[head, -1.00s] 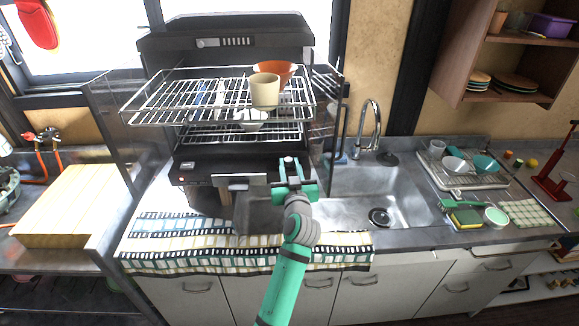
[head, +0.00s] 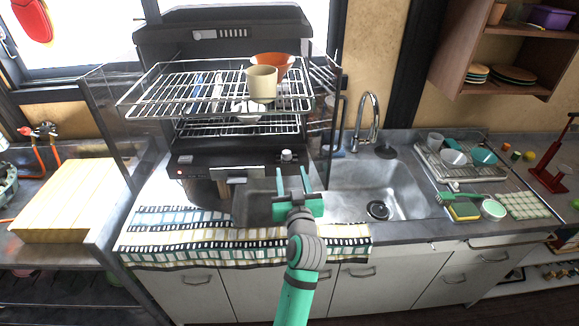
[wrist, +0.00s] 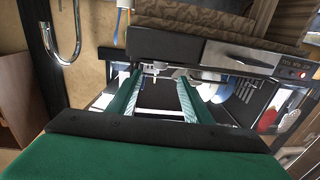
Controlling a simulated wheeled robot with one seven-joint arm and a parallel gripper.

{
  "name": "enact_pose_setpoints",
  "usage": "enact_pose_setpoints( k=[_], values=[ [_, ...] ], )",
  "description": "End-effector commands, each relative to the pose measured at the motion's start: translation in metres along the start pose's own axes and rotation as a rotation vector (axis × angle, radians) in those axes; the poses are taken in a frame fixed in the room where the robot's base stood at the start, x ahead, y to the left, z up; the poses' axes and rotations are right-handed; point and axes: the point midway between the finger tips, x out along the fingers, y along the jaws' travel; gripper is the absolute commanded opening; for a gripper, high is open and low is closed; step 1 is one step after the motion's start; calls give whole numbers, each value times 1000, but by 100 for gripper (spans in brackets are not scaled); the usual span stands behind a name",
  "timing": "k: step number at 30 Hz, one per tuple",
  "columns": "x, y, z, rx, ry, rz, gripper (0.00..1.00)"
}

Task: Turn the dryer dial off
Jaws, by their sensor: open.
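The dryer (head: 235,45) is a black cabinet with pulled-out wire racks, standing left of the sink. Its front panel has a pale round dial (head: 287,156) at the right and a small red light at the left. In the wrist view, a small pale part that looks like the dial (wrist: 155,68) shows just beyond the fingertips. My gripper (head: 293,181) is open and empty, in front of and below the dial, apart from it in the head view. Its green fingers also show in the wrist view (wrist: 158,78). The dial's exact setting is too small to read.
The wire rack (head: 150,100) juts out above the panel, holding a cream cup (head: 262,84) and an orange bowl (head: 272,63). A silver handle (head: 236,179) is left of the dial. The sink (head: 370,180) and faucet (head: 370,115) lie right. A patterned towel (head: 180,240) covers the counter front.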

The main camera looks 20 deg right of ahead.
Motion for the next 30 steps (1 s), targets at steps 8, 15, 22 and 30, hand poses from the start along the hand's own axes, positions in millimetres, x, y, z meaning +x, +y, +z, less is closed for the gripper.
enact_pose_setpoints(
  k=[8,15,22,30],
  values=[
    [-25,0,0,-1,-1,-1,46],
    [-28,0,0,0,0,-1,46],
    [-30,0,4,-7,-3,1,45],
    [-70,1,52,-99,-27,12,45]
  ],
)
